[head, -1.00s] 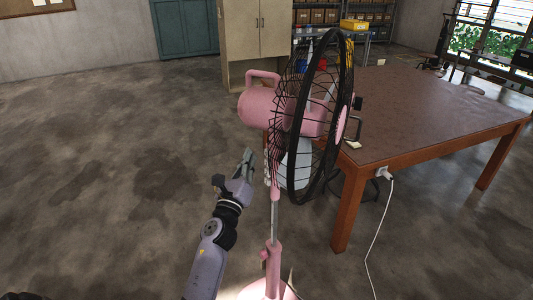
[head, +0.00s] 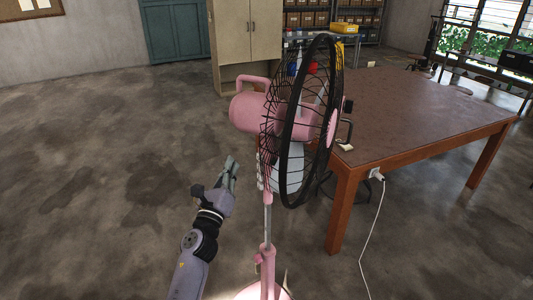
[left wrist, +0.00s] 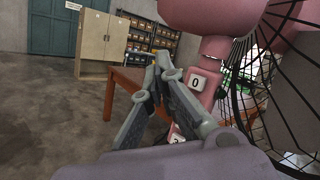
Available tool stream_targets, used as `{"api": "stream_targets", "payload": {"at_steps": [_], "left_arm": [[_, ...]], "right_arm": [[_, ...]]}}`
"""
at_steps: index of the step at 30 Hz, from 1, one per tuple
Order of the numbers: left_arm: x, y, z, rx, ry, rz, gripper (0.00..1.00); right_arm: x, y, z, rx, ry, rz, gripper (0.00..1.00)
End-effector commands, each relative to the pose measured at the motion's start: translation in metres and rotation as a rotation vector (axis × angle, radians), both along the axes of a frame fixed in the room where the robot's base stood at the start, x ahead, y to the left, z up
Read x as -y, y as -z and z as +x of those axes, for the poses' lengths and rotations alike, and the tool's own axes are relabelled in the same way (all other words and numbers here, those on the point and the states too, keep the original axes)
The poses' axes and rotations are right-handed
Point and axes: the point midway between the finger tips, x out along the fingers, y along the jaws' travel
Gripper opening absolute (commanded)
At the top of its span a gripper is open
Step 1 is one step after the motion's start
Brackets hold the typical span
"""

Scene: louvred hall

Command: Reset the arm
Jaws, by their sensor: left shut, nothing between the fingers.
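My left gripper (head: 233,163) is shut and empty, just left of the pink stand fan's (head: 248,113) pole and below its motor housing. In the left wrist view the fingers of the left gripper (left wrist: 160,62) meet at their tips, in front of the fan's neck (left wrist: 217,48). A white button marked 0 (left wrist: 195,83) is on the fan's neck there, and a second white button (left wrist: 177,140) is partly hidden behind a finger. I see a gap between gripper and fan pole in the head view. My right gripper is not in view.
A brown-topped table (head: 410,110) stands right of the fan, with a plug and white cord (head: 372,235) at its near corner. A beige cabinet (head: 247,40) and shelves with boxes (head: 305,18) are behind. The concrete floor at left is clear.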

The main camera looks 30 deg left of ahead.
Motion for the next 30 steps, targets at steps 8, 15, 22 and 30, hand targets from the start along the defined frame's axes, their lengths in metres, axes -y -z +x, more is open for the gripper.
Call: {"api": "stream_targets", "payload": {"at_steps": [8, 15, 22, 30], "left_arm": [[0.002, 0.013, 0.002, -0.017, 0.013, -0.040, 0.00], [0.027, 0.147, 0.004, -0.183, 0.100, -0.491, 0.00], [0.066, 0.314, -0.043, -0.389, 0.046, -1.060, 0.00], [0.108, 0.479, -0.162, -0.570, -0.248, -1.618, 0.00]], "right_arm": [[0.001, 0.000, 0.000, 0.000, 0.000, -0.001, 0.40], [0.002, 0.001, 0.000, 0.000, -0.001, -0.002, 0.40], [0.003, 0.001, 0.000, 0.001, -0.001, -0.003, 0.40], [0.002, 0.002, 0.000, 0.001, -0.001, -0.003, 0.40]]}}
